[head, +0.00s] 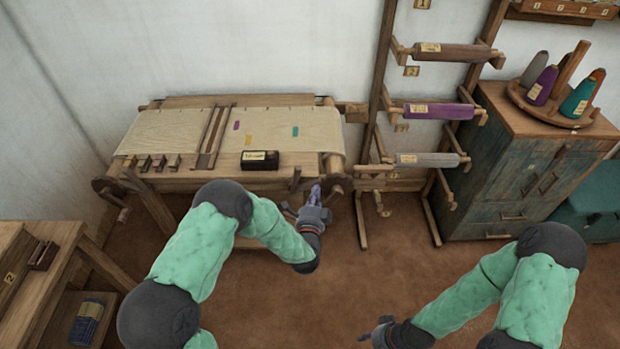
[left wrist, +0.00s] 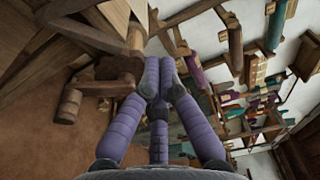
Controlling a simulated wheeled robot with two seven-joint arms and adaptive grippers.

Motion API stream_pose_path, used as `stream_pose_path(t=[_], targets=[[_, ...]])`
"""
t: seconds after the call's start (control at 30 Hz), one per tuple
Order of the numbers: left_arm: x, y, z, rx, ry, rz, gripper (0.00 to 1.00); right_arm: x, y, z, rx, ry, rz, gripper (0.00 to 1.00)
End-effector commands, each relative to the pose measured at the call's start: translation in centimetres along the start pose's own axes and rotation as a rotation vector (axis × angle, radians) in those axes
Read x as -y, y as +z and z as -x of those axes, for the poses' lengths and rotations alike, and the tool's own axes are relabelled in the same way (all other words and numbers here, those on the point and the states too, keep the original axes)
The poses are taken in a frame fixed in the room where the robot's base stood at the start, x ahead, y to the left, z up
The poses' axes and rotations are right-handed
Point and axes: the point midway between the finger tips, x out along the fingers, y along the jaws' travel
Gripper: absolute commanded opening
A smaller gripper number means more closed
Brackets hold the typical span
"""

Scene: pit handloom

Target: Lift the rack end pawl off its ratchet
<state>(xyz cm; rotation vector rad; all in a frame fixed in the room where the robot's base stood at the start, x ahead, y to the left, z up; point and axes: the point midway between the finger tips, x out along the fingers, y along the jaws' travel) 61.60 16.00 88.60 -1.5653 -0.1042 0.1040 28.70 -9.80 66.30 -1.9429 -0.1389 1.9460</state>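The loom (head: 215,187) stands against the wall, with a round dark wooden ratchet wheel (head: 338,186) at its right end, beside the rack. My left gripper (head: 316,192) is at that end, just left of the wheel. In the left wrist view its purple fingers (left wrist: 159,82) come together at the tips, beside dark wooden loom parts (left wrist: 118,68). I cannot make out the pawl as a separate piece, nor whether anything is between the fingertips. My right gripper (head: 378,330) is low over the floor, far from the loom; its finger opening is unclear.
A ladder-like rack (head: 376,110) with wound rollers stands right of the loom. A cabinet (head: 520,165) with a cone stand (head: 548,108) is at the right. A black labelled box (head: 260,160) sits on the loom. A wooden bench (head: 40,270) is at the left. Brown floor is clear between.

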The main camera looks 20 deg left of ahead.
Motion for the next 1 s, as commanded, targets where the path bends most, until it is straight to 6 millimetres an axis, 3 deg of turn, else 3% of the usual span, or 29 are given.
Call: stream_pose_path(t=[0.17,0.63,0.8,1.0], targets=[[-0.1,0.0,-2.0,0.001,-0.002,0.000,0.00,-0.2,0.0,-0.6,0.000,0.000,0.000,0.40],[-0.2,0.0,-10.1,0.001,-0.001,0.001,0.00,-0.9,-0.1,-2.5,0.000,0.000,0.000,0.40],[-0.1,2.4,-9.0,0.002,0.001,0.000,0.00,-1.0,-0.1,-2.9,0.000,0.000,0.000,0.40],[-0.1,3.6,-8.5,0.000,0.001,0.001,0.00,-1.1,-0.1,-3.1,0.000,0.000,0.000,0.40]])
